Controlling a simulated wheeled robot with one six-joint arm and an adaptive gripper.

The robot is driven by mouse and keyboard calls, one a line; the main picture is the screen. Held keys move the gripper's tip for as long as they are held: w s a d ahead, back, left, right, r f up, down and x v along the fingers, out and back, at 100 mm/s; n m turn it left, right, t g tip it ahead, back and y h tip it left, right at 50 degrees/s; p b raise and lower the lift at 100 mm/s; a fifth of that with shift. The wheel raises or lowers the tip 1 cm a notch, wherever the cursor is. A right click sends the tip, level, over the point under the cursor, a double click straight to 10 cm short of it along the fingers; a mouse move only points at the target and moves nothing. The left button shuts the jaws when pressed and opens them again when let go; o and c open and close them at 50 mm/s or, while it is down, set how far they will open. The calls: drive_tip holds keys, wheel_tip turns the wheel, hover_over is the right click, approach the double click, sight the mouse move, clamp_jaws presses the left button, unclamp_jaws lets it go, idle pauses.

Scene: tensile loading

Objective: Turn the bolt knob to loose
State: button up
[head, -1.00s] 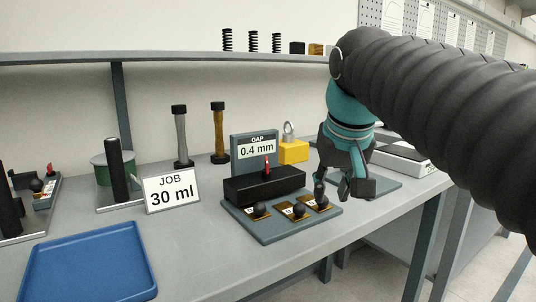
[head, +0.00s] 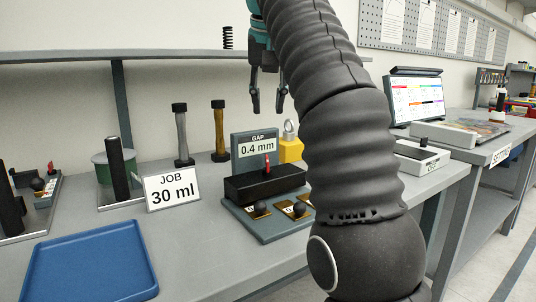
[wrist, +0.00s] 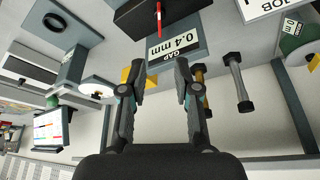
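The gap device (head: 268,228) stands on the bench, with a grey base, a black block (head: 262,184), a red pointer (head: 267,164) and a sign (head: 257,146) reading "0.4 mm". Black ball knobs sit on brass plates along its front: a left knob (head: 260,208) and a middle knob (head: 299,208). My arm covers the right end of the row. The plate labels are too small to read, so I cannot tell which is the bolt knob. My gripper (head: 268,108) is open and empty, above and behind the device. Its open fingers also show in the wrist view (wrist: 160,78).
A yellow padlock (head: 290,150) and two upright bolt-shaped specimens, grey (head: 181,136) and brass (head: 219,132), stand behind the device. A "JOB 30 ml" sign (head: 172,188) and blue tray (head: 88,265) are left. A shelf (head: 170,55) runs behind.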

sight(267, 156)
drive_tip(key=shift+x, duration=6.85)
drive_tip(key=shift+d, duration=0.1)
clamp_jaws()
drive_tip(key=shift+d, duration=0.1)
